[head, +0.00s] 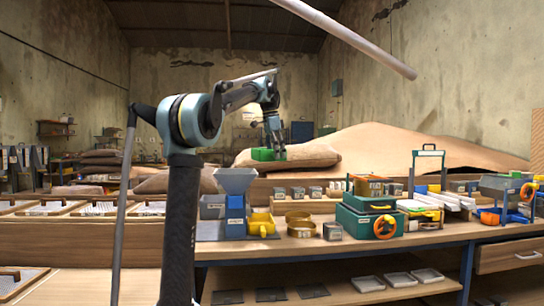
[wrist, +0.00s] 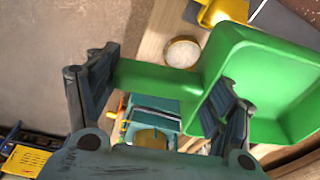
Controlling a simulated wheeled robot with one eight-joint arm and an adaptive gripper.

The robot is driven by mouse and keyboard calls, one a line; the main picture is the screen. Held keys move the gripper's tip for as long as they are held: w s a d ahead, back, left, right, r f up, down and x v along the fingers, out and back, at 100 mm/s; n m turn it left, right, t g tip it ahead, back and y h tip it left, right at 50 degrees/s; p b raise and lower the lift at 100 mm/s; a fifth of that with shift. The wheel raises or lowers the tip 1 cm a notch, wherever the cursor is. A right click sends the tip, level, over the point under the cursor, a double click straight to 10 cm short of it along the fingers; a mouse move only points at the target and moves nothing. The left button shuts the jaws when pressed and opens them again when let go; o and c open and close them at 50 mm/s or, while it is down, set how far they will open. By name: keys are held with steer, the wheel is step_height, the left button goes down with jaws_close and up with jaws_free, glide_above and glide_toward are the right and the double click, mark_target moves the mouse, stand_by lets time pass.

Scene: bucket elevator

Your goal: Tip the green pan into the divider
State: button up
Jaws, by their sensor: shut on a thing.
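The green pan (head: 264,154) is in my gripper (head: 274,142), held up in the air above the back of the bench. In the wrist view the pan's tray (wrist: 262,75) is at the right, and its flat green handle lies between my gripper's two dark fingers (wrist: 165,78). The tray's inside looks empty where it shows, but part is cut off. The divider seems to be the grey funnel (head: 236,181) on a blue body (head: 236,212), standing upright on the bench left of and below the pan. A yellow pan (head: 261,225) sits at its right side.
A round brass sieve (head: 300,226) and a teal box with an orange wheel (head: 368,222) stand to the right on the bench. Small grey boxes line the raised back shelf (head: 330,205). Sacks (head: 290,157) lie behind. Trays (head: 95,208) are at the left.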

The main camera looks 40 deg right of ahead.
steer(key=shift+f, duration=0.15)
steer(key=shift+r, duration=1.5)
